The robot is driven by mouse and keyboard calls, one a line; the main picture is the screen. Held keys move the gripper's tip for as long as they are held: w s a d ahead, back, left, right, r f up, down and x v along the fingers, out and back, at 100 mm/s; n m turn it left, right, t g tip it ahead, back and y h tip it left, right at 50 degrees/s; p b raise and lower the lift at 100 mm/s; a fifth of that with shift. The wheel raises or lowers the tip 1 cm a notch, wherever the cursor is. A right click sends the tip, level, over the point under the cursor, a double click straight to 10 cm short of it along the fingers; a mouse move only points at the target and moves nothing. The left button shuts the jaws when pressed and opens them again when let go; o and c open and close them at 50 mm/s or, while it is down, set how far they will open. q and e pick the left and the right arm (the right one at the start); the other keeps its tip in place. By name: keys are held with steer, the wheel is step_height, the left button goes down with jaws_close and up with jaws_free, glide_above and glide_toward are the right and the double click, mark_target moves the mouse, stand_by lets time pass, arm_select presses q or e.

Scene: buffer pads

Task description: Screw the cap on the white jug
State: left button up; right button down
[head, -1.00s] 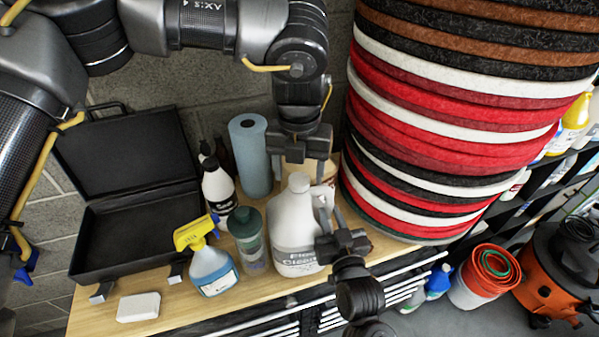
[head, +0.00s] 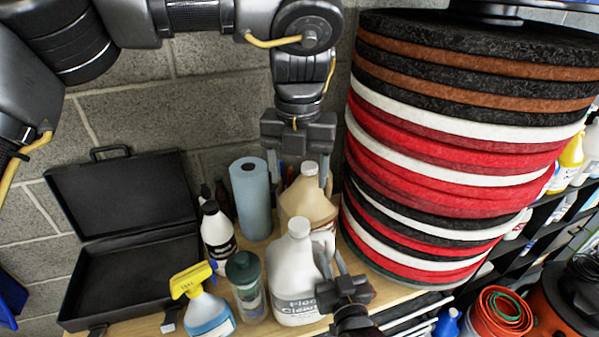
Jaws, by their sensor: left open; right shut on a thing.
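The white jug (head: 292,278) stands upright on the wooden bench. Its white top (head: 299,227) shows on the neck; whether the cap is screwed down cannot be told. My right gripper (head: 328,262) is at the jug's right side, shut on its handle, which the fingers partly hide. My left gripper (head: 299,170) points down above and behind the white jug in the picture. It is open, with nothing seen held, and its fingers show on either side of a tan jug's top.
The tan jug (head: 303,206) stands behind the white one. A green-capped bottle (head: 246,285), a yellow-headed spray bottle (head: 205,312), a black-and-white bottle (head: 217,236) and a blue roll (head: 250,200) crowd the left. A tall pad stack (head: 440,150) closes the right. An open black case (head: 130,275) lies far left.

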steer(key=c, duration=1.2)
jaws_free()
arm_select(q)
steer(key=shift+f, duration=0.1)
arm_select(e)
steer(key=shift+s+d+f, duration=0.1)
steer(key=shift+s, duration=0.25)
arm_select(q)
step_height(320, 180, down, 4)
steer(key=b, duration=0.4)
arm_select(e)
steer(key=shift+v, duration=5)
